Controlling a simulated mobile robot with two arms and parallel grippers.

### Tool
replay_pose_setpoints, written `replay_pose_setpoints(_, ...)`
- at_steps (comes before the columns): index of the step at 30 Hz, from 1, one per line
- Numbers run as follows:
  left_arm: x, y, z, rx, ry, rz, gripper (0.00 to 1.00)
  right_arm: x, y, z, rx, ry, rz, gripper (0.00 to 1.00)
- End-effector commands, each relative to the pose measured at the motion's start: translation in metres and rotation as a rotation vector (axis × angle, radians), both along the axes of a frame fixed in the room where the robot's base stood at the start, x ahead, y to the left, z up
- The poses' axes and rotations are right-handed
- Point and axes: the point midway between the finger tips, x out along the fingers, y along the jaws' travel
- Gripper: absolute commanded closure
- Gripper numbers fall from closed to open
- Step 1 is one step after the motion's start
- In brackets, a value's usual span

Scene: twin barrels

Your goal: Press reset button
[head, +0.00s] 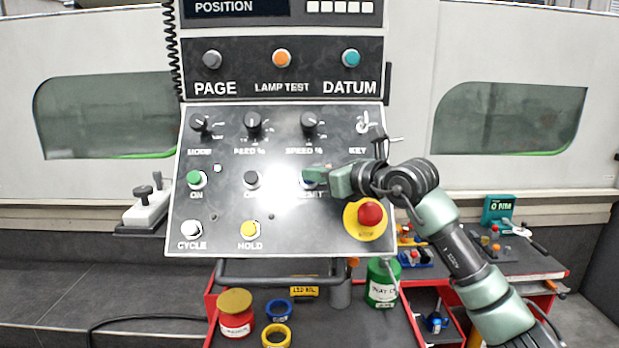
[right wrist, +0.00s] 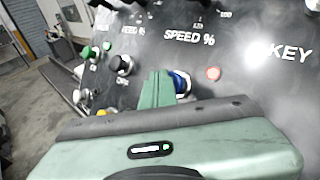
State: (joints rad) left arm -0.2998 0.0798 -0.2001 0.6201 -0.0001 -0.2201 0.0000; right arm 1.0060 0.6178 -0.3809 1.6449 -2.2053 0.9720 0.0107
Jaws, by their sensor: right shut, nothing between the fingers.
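The control panel (head: 290,215) stands upright in front of me. The blue reset button (head: 309,184) is in its middle row, above the partly covered RESET label. My right gripper (head: 312,174) is shut and empty, reaching in from the right, with its fingertips over the upper part of this button. In the right wrist view the blue button (right wrist: 181,83) shows just right of the shut green fingers (right wrist: 157,90), partly hidden by them. I cannot tell whether the fingertips touch it. My left gripper is not in view.
A green ON button (head: 194,179) and a black button (head: 252,180) lie left of reset. A red stop button (head: 370,214) sits below my right wrist. A metal handrail (head: 282,281) runs below the panel. A cart with a red-labelled jar (head: 237,318) and tape rolls stands beneath.

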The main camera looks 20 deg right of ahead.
Motion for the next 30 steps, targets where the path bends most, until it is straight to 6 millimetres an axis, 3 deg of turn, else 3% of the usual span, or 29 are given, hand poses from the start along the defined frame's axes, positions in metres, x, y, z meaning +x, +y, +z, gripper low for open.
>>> replay_pose_setpoints(17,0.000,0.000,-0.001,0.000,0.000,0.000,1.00,0.003,-0.001,-0.004,-0.002,0.004,0.000,1.00)
replay_pose_setpoints(30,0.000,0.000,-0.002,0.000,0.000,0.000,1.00,-0.011,0.003,0.008,-0.002,0.001,0.000,1.00)
